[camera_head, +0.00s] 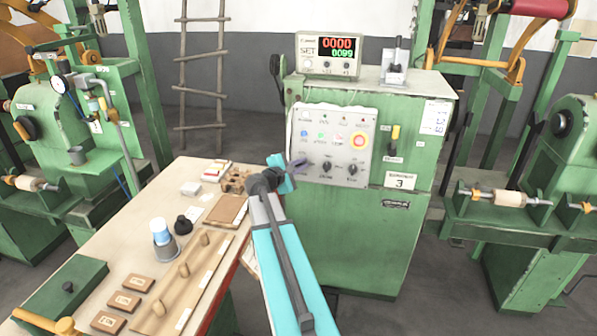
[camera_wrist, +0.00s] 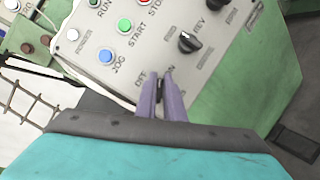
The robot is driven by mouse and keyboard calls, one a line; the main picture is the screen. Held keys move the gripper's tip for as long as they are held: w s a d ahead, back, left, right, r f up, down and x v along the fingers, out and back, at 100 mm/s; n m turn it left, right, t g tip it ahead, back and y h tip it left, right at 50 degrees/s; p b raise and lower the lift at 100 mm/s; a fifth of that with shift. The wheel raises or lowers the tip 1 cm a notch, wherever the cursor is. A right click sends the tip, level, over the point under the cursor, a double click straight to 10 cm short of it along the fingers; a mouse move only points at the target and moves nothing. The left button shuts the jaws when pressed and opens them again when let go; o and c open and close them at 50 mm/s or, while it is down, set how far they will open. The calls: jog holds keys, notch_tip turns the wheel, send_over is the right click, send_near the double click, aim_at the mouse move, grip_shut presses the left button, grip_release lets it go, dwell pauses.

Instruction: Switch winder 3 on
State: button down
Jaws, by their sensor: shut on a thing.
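Winder 3 is the green cabinet (camera_head: 375,240) with a "3" plate (camera_head: 400,181) and a grey control panel (camera_head: 350,125). My gripper (camera_head: 301,164) is at the panel's lower left. In the wrist view its purple fingers (camera_wrist: 162,90) are shut on a small dark switch knob (camera_wrist: 160,88) between the OFF and ON labels. The fingers mostly hide the knob, so I cannot tell which way it points. A black selector knob marked REV (camera_wrist: 189,42) is free to the right. Blue JOG (camera_wrist: 105,55) and green START (camera_wrist: 124,26) buttons are above left.
A counter box (camera_head: 328,55) on top shows lit red and green digits. A workbench (camera_head: 165,190) with a cup, blocks and a tray stands left. Other green machines (camera_head: 545,200) flank the cabinet.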

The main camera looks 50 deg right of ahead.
jog(key=m, duration=0.1)
jog(key=m+y+b, duration=0.1)
jog(key=m, duration=0.1)
jog(key=m+g+b, duration=0.1)
jog(key=m, duration=0.1)
jog(key=shift+s+d+f+y, duration=0.1)
jog(key=shift+s+d+y, duration=0.1)
jog(key=shift+d+y, duration=0.1)
jog(key=c, duration=1.9)
grip_release()
jog(key=shift+o, duration=0.2)
jog(key=shift+a+f, duration=0.1)
jog(key=shift+f, duration=0.1)
jog(key=b+v, duration=0.2)
jog(key=v, duration=1.1)
jog(key=shift+w+a, duration=0.15)
jog(key=shift+a, duration=0.2)
